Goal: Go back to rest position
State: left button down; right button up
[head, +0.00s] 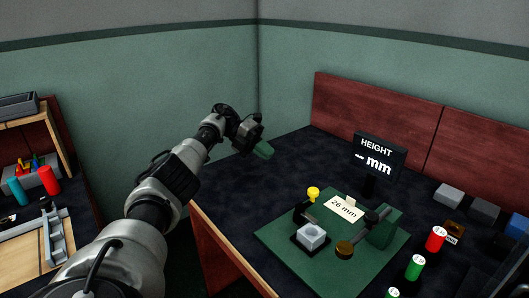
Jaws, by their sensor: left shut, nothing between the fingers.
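My left arm comes in from the lower left and reaches up over the back left edge of the dark table. My left gripper (263,150) is at its end, shut and empty, apart from everything on the table. It is up and left of the green measuring board (330,268). My right gripper does not show in the head view.
On the board are a grey block (312,237) and a "26 mm" card (345,208). A HEIGHT display (378,157) stands behind. A side bench (35,250) is left. The table's back left is clear.

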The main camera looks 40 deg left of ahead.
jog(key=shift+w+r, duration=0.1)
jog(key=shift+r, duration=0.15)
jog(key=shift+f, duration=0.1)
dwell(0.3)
